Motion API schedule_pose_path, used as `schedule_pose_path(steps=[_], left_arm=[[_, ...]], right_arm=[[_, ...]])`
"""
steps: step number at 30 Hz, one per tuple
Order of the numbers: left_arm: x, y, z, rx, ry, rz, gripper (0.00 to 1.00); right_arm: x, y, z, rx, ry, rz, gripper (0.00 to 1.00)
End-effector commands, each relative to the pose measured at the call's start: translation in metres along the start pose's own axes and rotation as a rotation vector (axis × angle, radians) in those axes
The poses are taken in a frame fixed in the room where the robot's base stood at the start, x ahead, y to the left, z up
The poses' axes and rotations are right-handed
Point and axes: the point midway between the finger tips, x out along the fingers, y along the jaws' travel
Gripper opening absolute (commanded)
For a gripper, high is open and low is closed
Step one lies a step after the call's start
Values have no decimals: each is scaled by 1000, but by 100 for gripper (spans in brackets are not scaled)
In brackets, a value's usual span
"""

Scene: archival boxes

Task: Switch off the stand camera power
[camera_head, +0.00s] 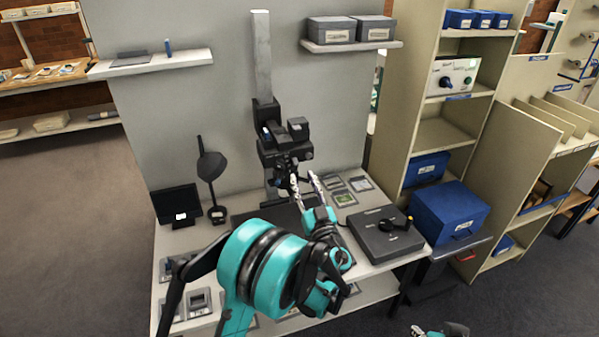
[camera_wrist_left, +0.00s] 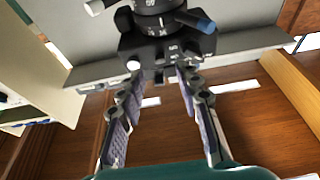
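The stand camera (camera_head: 285,147) is a black unit on a grey vertical column (camera_head: 262,60) at the back of the worktable. My left gripper (camera_head: 304,177) is just below and in front of it, fingers pointing up. In the left wrist view, the left gripper (camera_wrist_left: 159,78) is open and empty, its fingertips close under the camera's dark housing (camera_wrist_left: 165,45). That housing has white markings, a small white knob (camera_wrist_left: 133,65) and a blue-tipped lever (camera_wrist_left: 196,20). I cannot tell which part is the power switch, or whether the fingertips touch. My right gripper (camera_head: 430,330) is partly visible at the bottom edge.
A dark box with a black and yellow handle (camera_head: 386,235) sits on the table's right side. A desk lamp (camera_head: 212,168) and small screen (camera_head: 178,205) stand left. Shelves with blue boxes (camera_head: 450,212) and a white knob panel (camera_head: 452,77) are right.

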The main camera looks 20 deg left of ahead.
Motion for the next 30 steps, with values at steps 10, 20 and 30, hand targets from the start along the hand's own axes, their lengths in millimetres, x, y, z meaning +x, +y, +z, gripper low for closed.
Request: schedule_pose_path(steps=[10, 20, 30], left_arm=[[-63, 1, 0, 0, 0, 1, 34], [-72, 0, 0, 0, 0, -1, 34], [-68, -5, 0, 11, -21, -10, 34]], right_arm=[[0, 0, 0, 0, 0, 0, 40], [0, 0, 0, 0, 0, 0, 40], [0, 0, 0, 0, 0, 0, 40]])
